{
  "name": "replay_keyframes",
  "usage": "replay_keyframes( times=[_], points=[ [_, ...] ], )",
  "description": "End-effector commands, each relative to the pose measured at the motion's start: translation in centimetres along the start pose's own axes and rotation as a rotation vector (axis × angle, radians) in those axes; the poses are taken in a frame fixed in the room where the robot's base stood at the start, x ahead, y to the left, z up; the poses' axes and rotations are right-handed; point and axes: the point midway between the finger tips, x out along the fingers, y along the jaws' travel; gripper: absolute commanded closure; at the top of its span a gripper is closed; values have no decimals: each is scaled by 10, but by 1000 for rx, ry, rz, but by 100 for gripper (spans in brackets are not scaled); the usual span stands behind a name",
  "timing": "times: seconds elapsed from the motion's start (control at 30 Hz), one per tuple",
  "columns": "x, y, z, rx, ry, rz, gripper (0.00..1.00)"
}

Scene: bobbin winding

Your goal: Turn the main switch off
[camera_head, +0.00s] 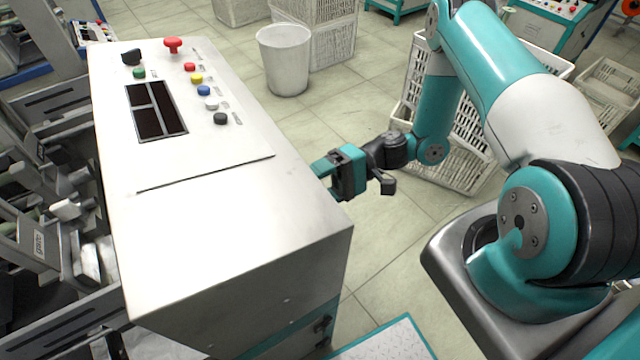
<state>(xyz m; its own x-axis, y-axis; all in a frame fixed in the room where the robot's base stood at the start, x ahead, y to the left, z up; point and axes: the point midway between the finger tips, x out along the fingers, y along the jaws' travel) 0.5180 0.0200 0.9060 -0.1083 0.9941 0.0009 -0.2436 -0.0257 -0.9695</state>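A white machine cabinet (230,220) with a sloped control panel fills the left and middle. A black rotary knob (131,57) sits at the panel's far left corner. Another dark switch-like part (322,324) is low on the cabinet's near right side; its details are too small to read. I cannot tell from labels which is the main switch, nor its setting. My gripper (322,168) is beside the cabinet's right edge, pointing left, well apart from both knobs. Its fingertips are partly hidden by the cabinet edge, so its opening is unclear.
A red mushroom button (173,45) and several coloured buttons line the panel around a dark display (156,110). A white bin (285,60) and white crates (460,165) stand on the tiled floor behind. A teal-edged platform (385,342) lies at the bottom.

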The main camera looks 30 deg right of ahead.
Motion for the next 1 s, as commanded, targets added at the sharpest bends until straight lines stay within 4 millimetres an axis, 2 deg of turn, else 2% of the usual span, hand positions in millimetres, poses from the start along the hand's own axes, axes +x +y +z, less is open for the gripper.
replay_keyframes(
  times=[0.03, 0.1, 0.13, 0.57, 0.67, 1.0],
  points=[
    [0, 0, 0, 1, 0, 0, 24],
    [0, 0, 0, 1, 0, 1, 7],
    [0, 0, 0, 1, 0, 1, 4],
    [-1, 2, 0, 5, 0, 4, 4],
    [-10, 2, -1, 5, 3, 4, 4],
    [-61, 2, -1, 2, 5, 3, 4]
  ],
)
